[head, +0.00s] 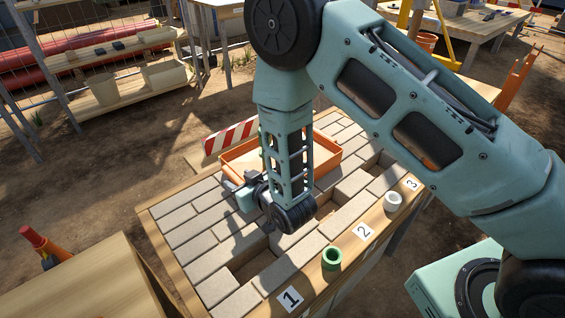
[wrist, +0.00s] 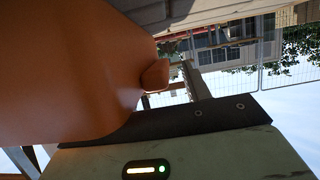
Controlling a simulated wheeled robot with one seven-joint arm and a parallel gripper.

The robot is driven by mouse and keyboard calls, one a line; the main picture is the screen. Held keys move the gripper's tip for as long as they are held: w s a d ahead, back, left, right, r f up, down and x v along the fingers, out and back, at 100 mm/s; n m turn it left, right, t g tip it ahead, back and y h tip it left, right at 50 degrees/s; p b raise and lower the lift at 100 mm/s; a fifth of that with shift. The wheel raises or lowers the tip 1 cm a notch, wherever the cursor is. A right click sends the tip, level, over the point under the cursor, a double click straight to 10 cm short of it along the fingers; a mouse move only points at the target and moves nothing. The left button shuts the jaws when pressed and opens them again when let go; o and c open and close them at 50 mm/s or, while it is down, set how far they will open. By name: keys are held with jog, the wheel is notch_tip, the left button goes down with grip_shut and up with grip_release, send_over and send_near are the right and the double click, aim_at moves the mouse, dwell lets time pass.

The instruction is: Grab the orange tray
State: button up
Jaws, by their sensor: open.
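The orange tray (head: 326,165) sits on the brick-topped table near its far edge, partly hidden behind my arm in the head view. My gripper (head: 236,187) is low beside the tray's near left side, with its jaws open. In the wrist view a smooth orange surface (wrist: 65,80), seemingly the tray, fills the left side very close to the camera. A dark finger edge lies across the lower part of that view. I cannot tell whether a finger touches the tray.
A red-and-white striped board (head: 231,135) stands behind the tray. A green ring (head: 331,260) and a white ring (head: 393,202) stand along the table's numbered wooden edge (head: 312,280). The brick top (head: 185,232) has open gaps. A wooden surface (head: 85,285) is at lower left.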

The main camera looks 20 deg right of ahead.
grip_shut()
jog(key=shift+r, duration=0.1)
